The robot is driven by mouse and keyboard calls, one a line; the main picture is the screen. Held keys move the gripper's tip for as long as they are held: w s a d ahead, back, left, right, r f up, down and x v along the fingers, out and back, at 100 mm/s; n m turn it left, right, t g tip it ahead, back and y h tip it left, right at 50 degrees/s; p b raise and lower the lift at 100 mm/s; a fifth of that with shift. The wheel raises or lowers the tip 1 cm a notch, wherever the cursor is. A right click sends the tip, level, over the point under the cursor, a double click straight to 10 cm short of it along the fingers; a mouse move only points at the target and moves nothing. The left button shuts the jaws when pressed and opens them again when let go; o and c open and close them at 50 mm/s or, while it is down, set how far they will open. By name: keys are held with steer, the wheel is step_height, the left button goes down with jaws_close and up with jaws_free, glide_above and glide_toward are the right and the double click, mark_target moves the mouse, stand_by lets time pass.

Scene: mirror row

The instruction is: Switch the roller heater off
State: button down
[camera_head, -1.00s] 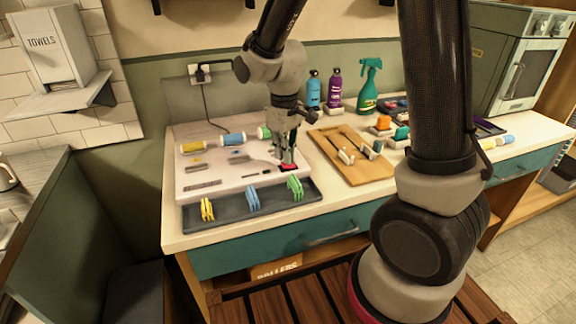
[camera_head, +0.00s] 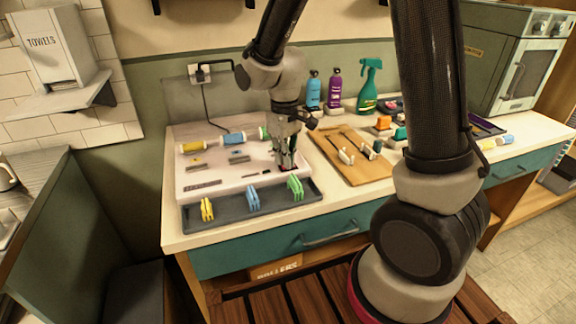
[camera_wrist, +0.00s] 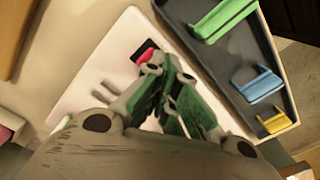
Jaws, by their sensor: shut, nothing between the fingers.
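The roller heater (camera_head: 230,176) is a pale flat box on the counter with yellow, blue and green rollers along its back. In the wrist view its white top (camera_wrist: 92,78) fills the middle left. A black switch with a red part (camera_wrist: 147,54) sits at its corner near the tray, partly hidden by my fingertips. My gripper (camera_wrist: 160,70) is shut and empty, its tips right at the switch; I cannot tell whether they touch. In the head view my gripper (camera_head: 287,164) points down over the heater's right end and hides most of the switch.
A dark tray (camera_head: 227,207) with yellow, blue and green clips lies along the heater's front. A wooden board (camera_head: 370,170) with tools lies to the right. Bottles and a green sprayer (camera_head: 369,85) stand behind. A cord runs to the wall socket (camera_head: 200,73).

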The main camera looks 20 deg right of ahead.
steer(key=shift+r, duration=3.5)
steer(key=s+d+r+m+t, duration=0.2)
steer(key=s+d+r, duration=0.4)
steer(key=s, duration=0.3)
steer(key=s+d+r+m+t, duration=0.2)
steer(key=s+d+r+m, duration=0.2)
steer(key=s+d, duration=0.5)
steer(key=v, duration=0.2)
steer(key=shift+s+r, duration=0.15)
steer(key=shift+r, duration=0.1)
